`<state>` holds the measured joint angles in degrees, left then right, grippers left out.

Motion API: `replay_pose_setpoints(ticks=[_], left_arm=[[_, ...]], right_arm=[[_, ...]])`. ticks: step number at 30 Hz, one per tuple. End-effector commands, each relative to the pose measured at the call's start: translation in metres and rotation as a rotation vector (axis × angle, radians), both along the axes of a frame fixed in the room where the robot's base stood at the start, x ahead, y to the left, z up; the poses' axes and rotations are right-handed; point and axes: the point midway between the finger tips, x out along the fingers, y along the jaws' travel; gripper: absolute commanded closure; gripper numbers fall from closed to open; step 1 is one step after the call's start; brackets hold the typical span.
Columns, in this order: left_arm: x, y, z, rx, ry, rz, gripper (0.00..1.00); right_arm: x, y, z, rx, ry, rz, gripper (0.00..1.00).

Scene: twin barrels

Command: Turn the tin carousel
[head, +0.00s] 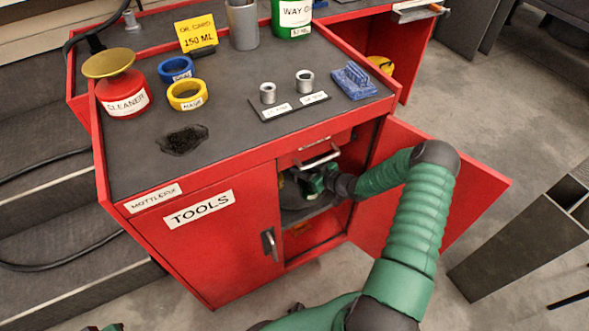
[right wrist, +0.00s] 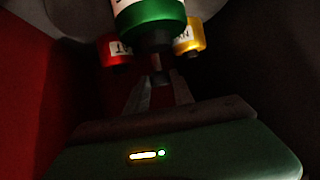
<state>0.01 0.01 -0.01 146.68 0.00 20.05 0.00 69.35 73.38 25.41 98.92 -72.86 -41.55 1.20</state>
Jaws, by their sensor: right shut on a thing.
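The tin carousel shows in the head view as a round grey plate (head: 305,214) inside the open right compartment of the red cabinet. In the right wrist view a green tin (right wrist: 150,22), a red tin (right wrist: 113,52) and a yellow tin (right wrist: 190,38) are close ahead of my gripper. My right gripper (head: 305,182) reaches into the compartment above the plate. In the right wrist view its fingers (right wrist: 160,85) are shut on a small dark post (right wrist: 157,66) among the tins. The wrist view is dark, and my arm hides part of the carousel. My left gripper does not show.
The right cabinet door (head: 440,190) stands open beside my arm. The left door (head: 210,245), labelled TOOLS, is shut.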

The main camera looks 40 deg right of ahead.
Motion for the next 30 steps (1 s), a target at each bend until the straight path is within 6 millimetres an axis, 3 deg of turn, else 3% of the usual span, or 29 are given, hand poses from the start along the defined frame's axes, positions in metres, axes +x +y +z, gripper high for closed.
replay_pose_setpoints(ticks=[20, 21, 26, 30], left_arm=[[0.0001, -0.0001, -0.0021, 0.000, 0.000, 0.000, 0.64], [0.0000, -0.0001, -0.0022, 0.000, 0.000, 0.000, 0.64], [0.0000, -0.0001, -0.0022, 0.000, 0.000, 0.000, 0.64], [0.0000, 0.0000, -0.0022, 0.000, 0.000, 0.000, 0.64]], right_arm=[[-0.0021, -0.0039, -0.0002, 0.001, 0.000, 0.031, 1.00], [-0.0021, -0.0039, -0.0002, 0.001, 0.000, 0.031, 0.70], [-0.0020, -0.0035, 0.0000, 0.001, -0.001, 0.031, 0.51], [-0.0019, -0.0031, 0.0001, 0.001, -0.001, 0.032, 0.51]])
